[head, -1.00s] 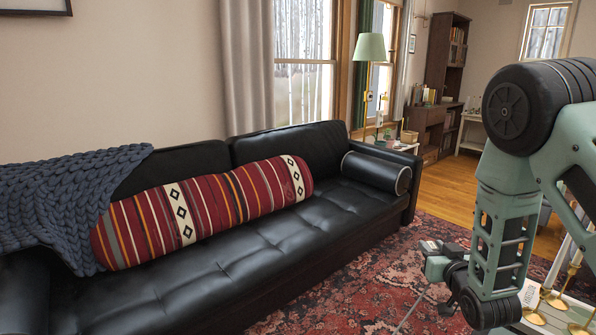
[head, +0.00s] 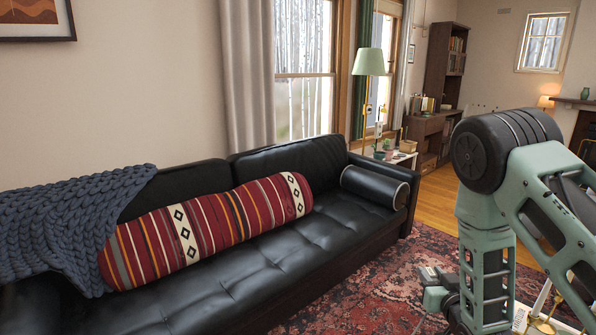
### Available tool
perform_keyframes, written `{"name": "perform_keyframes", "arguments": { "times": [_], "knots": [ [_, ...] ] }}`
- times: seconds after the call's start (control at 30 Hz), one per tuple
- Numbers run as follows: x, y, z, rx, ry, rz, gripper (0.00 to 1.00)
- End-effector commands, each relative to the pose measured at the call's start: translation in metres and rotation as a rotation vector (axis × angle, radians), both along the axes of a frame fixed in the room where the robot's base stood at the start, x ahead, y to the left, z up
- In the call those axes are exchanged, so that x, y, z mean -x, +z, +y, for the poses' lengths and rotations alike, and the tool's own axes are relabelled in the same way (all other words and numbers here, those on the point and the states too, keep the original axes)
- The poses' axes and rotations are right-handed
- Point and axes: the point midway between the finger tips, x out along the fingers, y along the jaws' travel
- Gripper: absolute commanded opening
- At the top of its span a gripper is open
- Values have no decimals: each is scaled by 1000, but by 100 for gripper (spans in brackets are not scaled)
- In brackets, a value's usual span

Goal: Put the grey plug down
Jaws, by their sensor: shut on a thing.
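My gripper (head: 436,290) shows small and partly hidden at the lower right of the head view, low in front of the patterned rug. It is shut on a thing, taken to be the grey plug. Its fingertips and the plug's shape cannot be made out clearly at this size. My green and black arm hides part of the area to the right of the gripper.
A black leather sofa (head: 270,262) runs along the wall, with a striped bolster (head: 208,228), a blue knitted throw (head: 60,225) and a black cushion (head: 374,187) on it. The red rug (head: 385,285) has clear room. A small side table (head: 403,158) stands beyond the sofa.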

Motion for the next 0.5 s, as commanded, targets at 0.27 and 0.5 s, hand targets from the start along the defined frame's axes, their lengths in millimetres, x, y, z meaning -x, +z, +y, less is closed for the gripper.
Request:
{"name": "perform_keyframes", "arguments": {
  "times": [0.27,0.5],
  "knots": [
    [36,-61,-1,4,2,4,4],
    [46,-73,-1,4,4,-2,4]
  ]
}}
